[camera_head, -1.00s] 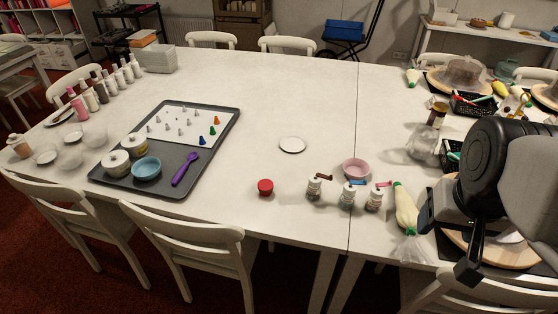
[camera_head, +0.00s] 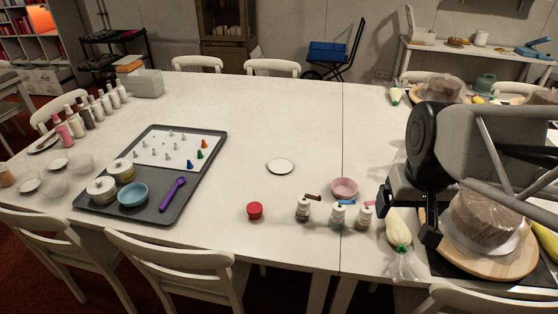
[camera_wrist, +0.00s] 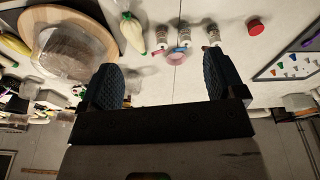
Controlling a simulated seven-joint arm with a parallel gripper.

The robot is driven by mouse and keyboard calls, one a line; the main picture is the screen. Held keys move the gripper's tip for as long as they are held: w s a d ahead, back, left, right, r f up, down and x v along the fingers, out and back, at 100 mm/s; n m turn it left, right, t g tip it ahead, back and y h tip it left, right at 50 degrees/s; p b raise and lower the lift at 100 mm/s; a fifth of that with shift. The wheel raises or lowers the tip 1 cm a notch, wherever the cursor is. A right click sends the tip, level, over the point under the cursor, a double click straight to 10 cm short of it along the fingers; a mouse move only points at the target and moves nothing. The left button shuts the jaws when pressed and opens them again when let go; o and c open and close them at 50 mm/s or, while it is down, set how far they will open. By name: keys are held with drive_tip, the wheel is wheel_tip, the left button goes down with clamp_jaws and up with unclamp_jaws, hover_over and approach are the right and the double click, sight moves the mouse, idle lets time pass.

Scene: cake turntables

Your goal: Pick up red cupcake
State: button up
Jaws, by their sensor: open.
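The red cupcake (camera_head: 254,211) stands upright on the white table near its front edge, left of several small jars. It also shows in the wrist view (camera_wrist: 256,26) at the upper right. My gripper (camera_head: 429,218) is at the right of the head view, beside the cake turntable and well to the right of the cupcake. In the wrist view my gripper (camera_wrist: 165,85) has its two dark fingers spread wide with nothing between them.
Small jars (camera_head: 338,214), a pink bowl (camera_head: 344,187) and a piping bag (camera_head: 399,232) stand between gripper and cupcake. A cake (camera_head: 484,218) on a wooden turntable is at right. A grey tray (camera_head: 205,163) lies left. A white plate (camera_head: 280,166) lies behind the cupcake.

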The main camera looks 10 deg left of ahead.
drive_tip(key=w+a+f+n, duration=0.2)
drive_tip(key=w+a+f, duration=0.1)
drive_tip(key=w+a, duration=0.5)
drive_tip(key=n+g, duration=0.2)
drive_tip(key=n, duration=0.5)
hover_over(254, 207)
drive_tip(key=f, duration=2.4)
drive_tip(key=shift+d, duration=0.35)
drive_tip(key=shift+a+f, duration=0.4)
drive_tip(key=shift+f, duration=1.3)
